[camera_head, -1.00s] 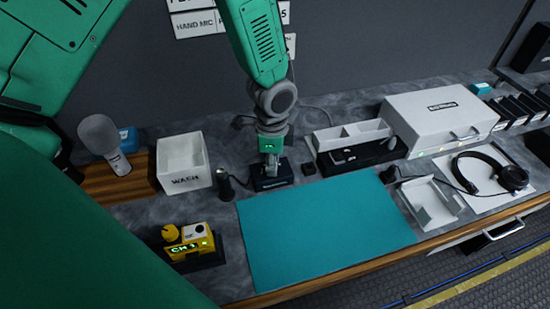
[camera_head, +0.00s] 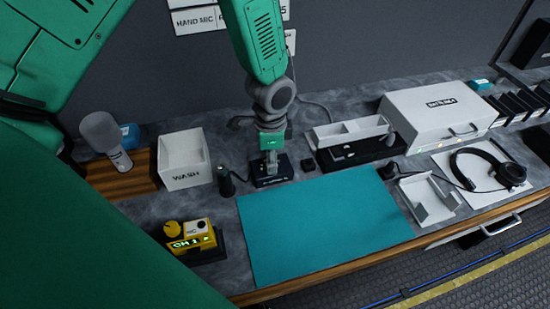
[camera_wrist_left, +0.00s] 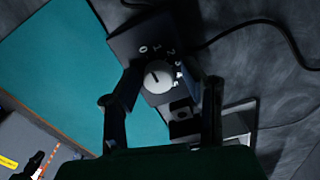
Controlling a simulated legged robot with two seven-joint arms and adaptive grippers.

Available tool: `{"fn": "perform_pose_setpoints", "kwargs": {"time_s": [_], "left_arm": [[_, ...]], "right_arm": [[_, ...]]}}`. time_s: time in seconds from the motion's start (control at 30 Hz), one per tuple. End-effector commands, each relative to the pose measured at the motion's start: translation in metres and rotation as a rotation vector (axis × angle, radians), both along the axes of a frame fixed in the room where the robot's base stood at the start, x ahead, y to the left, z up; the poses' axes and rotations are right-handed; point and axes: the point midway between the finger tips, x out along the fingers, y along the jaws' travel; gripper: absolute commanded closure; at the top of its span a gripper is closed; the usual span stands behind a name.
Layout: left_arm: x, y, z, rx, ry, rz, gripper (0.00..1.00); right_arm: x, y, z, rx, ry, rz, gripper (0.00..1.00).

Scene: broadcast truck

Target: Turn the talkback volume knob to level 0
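The talkback knob (camera_wrist_left: 158,76) is a pale round knob on a small dark box (camera_head: 271,171) at the back edge of the teal mat. The digits 0, 1 and 2 are printed in an arc above it in the left wrist view, with a partly hidden mark at its right. A short dark line shows on the knob's face; which digit it points to is hard to tell. My left gripper (camera_head: 271,158) is directly over the box. In the left wrist view its fingers (camera_wrist_left: 159,82) stand on both sides of the knob, very close; contact is unclear. My right gripper is out of view.
A teal mat (camera_head: 320,225) lies in front of the box. To the left are a black cylinder (camera_head: 226,182), a white WASH bin (camera_head: 183,160), a microphone (camera_head: 106,140) and a yellow unit (camera_head: 192,237). A white case (camera_head: 438,112) and headphones (camera_head: 508,172) are at the right.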

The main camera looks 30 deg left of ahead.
Motion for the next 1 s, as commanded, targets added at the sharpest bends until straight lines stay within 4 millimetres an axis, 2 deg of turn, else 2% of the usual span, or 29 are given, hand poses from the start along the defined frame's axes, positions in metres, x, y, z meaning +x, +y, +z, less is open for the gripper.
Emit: {"fn": "perform_pose_setpoints", "kwargs": {"time_s": [0.3,0.43,0.8,1.0], "left_arm": [[0.000,-0.005,0.001,-0.001,-0.001,-0.002,0.56],[0.001,-0.005,0.010,-0.002,-0.003,-0.002,0.56],[0.002,-0.002,0.084,-0.005,-0.004,-0.001,0.56],[0.002,-0.001,0.111,-0.004,-0.001,0.000,0.56]], "right_arm": [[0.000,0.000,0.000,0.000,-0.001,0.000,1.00],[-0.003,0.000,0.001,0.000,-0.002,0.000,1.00],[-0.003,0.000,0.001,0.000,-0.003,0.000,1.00],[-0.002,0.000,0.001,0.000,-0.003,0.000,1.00]]}}
